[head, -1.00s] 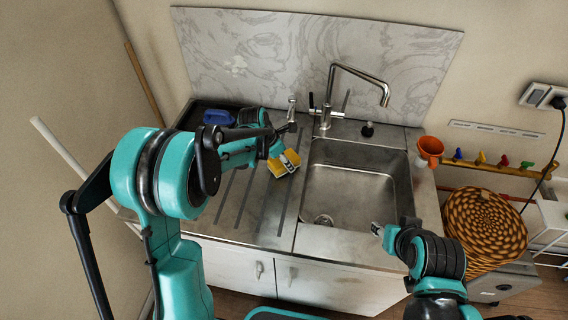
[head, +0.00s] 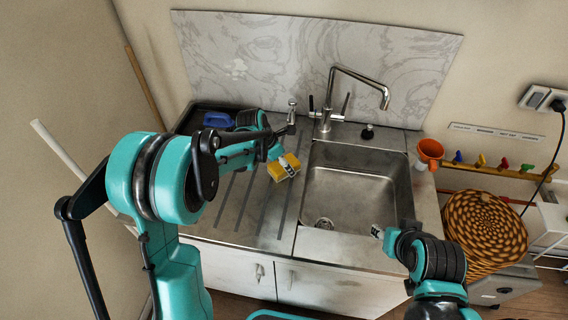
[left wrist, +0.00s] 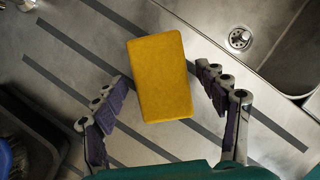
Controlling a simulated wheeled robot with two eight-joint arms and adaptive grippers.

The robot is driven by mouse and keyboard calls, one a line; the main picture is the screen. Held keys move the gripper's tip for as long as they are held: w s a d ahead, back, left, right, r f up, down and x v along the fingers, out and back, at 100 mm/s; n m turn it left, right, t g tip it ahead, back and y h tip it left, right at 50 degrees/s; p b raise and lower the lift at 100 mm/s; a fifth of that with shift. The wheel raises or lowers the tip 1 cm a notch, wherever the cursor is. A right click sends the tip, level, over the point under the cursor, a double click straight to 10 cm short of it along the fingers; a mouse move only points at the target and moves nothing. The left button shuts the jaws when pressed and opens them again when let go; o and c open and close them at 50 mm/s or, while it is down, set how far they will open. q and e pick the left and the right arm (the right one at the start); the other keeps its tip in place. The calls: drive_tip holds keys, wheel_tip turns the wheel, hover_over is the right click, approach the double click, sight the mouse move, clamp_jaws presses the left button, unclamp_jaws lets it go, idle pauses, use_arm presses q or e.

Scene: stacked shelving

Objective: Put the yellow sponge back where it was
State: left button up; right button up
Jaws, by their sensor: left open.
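The yellow sponge (head: 277,173) is a flat rectangular block at the drainboard's right side, just left of the sink basin. In the left wrist view the sponge (left wrist: 160,62) shows its whole broad face, over the dark-striped drainboard. My left gripper (left wrist: 160,80) is open, with one finger on each side of the sponge and a visible gap to both. In the head view my left gripper (head: 286,168) partly covers the sponge. Whether the sponge rests fully on the metal is hard to tell. My right gripper (head: 377,231) hangs near the sink's front edge; its jaws are too small to read.
The steel sink basin (head: 350,192) and tall faucet (head: 357,72) are right of the sponge. A dark tray (head: 190,122) with a blue item (head: 217,118) is at the back left. An orange cup (head: 430,150) stands at the right. The front drainboard is clear.

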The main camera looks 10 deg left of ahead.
use_arm(q)
drive_tip(key=p+v, duration=0.3)
drive_tip(key=v, duration=0.8)
drive_tip(key=s+a+r+m+t+y, duration=0.1)
drive_tip(key=s+r+m+t, duration=0.1)
drive_tip(key=s+m, duration=0.9)
drive_tip(key=s+a+r+m+t+y, duration=0.1)
drive_tip(key=s+r+m+t+y, duration=0.1)
drive_tip(key=s+m, duration=0.9)
drive_tip(key=m, duration=0.5)
drive_tip(key=shift+s, duration=0.1)
wheel_tip(320, 180, down, 2)
drive_tip(key=b, duration=0.2)
drive_tip(key=shift+f+b, duration=0.2)
drive_tip(key=shift+b, duration=0.2)
